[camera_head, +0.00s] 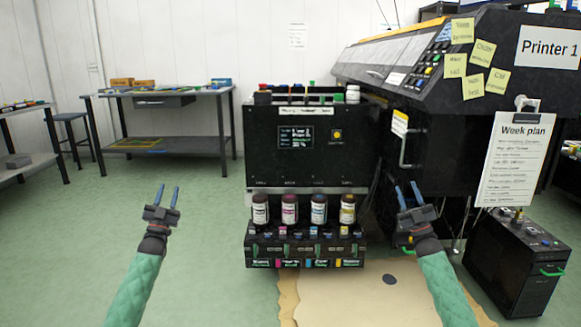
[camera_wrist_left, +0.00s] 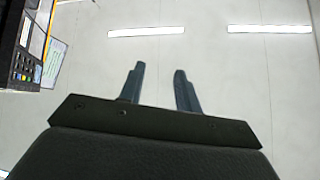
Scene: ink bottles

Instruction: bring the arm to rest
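My left gripper (camera_head: 167,197) is raised in front of the green floor at the left, its two fingers pointing up and apart with nothing between them. In the left wrist view its fingers (camera_wrist_left: 160,85) are apart and empty against the ceiling. My right gripper (camera_head: 408,196) is raised in front of the printer at the right, fingers pointing up, apart and empty. Several ink bottles (camera_head: 289,209) stand upright in a row on the black ink unit (camera_head: 262,146), between the two grippers. Neither gripper touches a bottle.
The large printer (camera_head: 389,57) with yellow notes fills the right side. A black box-shaped unit (camera_head: 505,264) stands on the floor at the lower right. A worktable (camera_head: 180,91) stands at the back left. A tan mat (camera_head: 340,300) lies before the ink unit. Open floor is at left.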

